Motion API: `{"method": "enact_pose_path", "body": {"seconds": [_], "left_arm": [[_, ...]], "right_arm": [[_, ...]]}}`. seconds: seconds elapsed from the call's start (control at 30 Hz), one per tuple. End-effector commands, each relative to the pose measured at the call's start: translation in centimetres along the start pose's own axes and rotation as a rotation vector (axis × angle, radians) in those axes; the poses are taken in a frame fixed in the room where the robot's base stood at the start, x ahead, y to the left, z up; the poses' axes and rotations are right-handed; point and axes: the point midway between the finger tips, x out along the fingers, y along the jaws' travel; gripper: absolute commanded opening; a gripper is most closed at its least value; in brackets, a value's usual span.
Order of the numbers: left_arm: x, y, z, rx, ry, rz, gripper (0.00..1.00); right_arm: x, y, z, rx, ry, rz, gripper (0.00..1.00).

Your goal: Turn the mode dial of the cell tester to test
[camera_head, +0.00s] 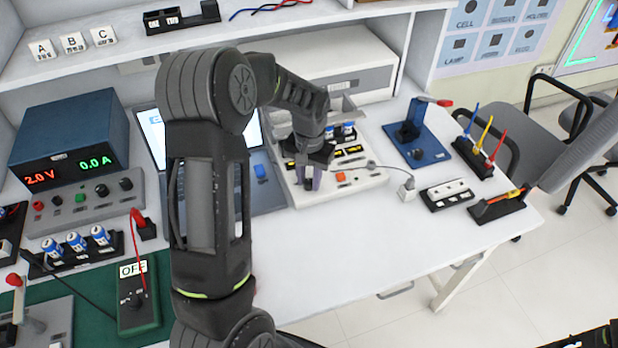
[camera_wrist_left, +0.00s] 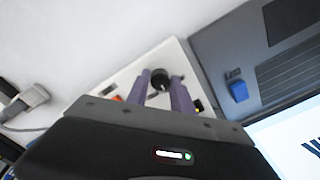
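The cell tester (camera_head: 359,183) is a white box with an orange button, standing on the table behind my left arm. My left gripper (camera_head: 309,180) is over its front-left part, pointing down. In the left wrist view, the black mode dial (camera_wrist_left: 160,80) shows between the purple fingertips of my left gripper (camera_wrist_left: 161,88). The fingers stand apart, one on each side of the dial; I cannot tell whether they touch it. The dial's marks cannot be read, so its setting is unclear. The gripper hides the dial in the head view. My right gripper is not in view.
A laptop (camera_head: 262,190) stands just left of the tester, with a blue piece on it. A grey plug (camera_head: 406,189) on a cable lies to the right, near a blue stand (camera_head: 418,148). The front right of the table is clear.

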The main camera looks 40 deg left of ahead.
Motion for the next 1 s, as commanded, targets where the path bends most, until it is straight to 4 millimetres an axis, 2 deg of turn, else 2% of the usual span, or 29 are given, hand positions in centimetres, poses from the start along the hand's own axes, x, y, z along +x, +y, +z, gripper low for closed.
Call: {"method": "enact_pose_path", "body": {"seconds": [0.03,0.2,0.57,1.0], "left_arm": [[0.0,0.0,0.0,0.000,0.000,0.000,0.33],[0.0,0.0,0.0,-0.001,0.000,0.000,0.47],[-0.5,0.0,-0.1,-0.001,0.003,0.000,0.47],[-6.9,0.1,-0.1,0.000,0.004,0.001,0.47]], "right_arm": [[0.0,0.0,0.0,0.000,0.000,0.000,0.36],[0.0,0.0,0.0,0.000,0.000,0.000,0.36],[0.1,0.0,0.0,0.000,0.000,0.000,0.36],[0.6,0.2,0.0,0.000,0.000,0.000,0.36]]}}
